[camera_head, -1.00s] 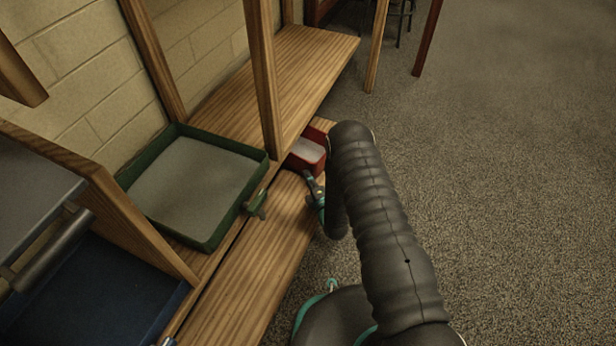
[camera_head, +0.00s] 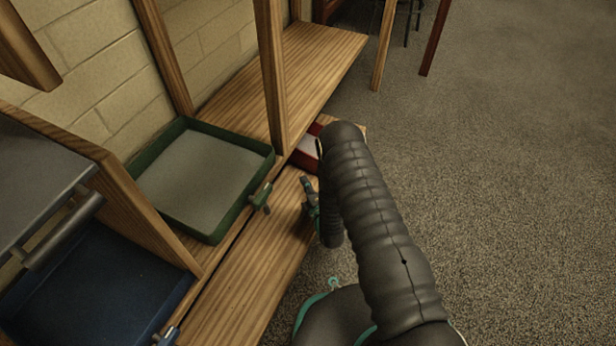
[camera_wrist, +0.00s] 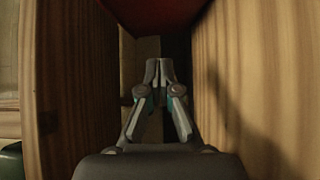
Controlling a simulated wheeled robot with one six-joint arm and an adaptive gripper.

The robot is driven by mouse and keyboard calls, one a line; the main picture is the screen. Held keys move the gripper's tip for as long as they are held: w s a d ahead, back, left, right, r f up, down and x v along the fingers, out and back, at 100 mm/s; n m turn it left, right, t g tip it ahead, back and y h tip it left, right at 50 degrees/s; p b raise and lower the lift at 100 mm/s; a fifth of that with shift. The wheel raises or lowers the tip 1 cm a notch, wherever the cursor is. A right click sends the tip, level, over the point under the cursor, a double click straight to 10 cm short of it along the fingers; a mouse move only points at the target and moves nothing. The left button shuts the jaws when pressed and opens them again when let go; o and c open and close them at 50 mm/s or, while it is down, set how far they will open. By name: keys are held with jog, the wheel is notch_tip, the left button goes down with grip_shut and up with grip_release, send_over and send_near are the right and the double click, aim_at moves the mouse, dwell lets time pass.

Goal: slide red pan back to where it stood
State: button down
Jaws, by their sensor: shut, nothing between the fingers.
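The red pan (camera_head: 304,161) sits at the low wooden ledge, just right of an upright post in the head view. Its light inside shows, and my arm hides its right part. In the wrist view a dark red surface of the pan (camera_wrist: 155,10) fills the top edge. My gripper (camera_head: 306,182) is close in front of the pan, on the near side, over the ledge. In the wrist view my gripper (camera_wrist: 158,64) has its fingertips together with nothing between them. The tips appear a little apart from the red surface, though exact contact is hard to tell.
A green tray (camera_head: 238,220) with grey contents stands left of the ledge (camera_head: 245,290). A blue tray (camera_head: 90,300) sits at the lower left. The wooden post (camera_head: 272,80) rises beside the pan. Open carpet (camera_head: 500,200) lies to the right.

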jog(key=v, duration=0.8)
jog(key=shift+d+p, duration=0.15)
jog(key=shift+p, duration=0.15)
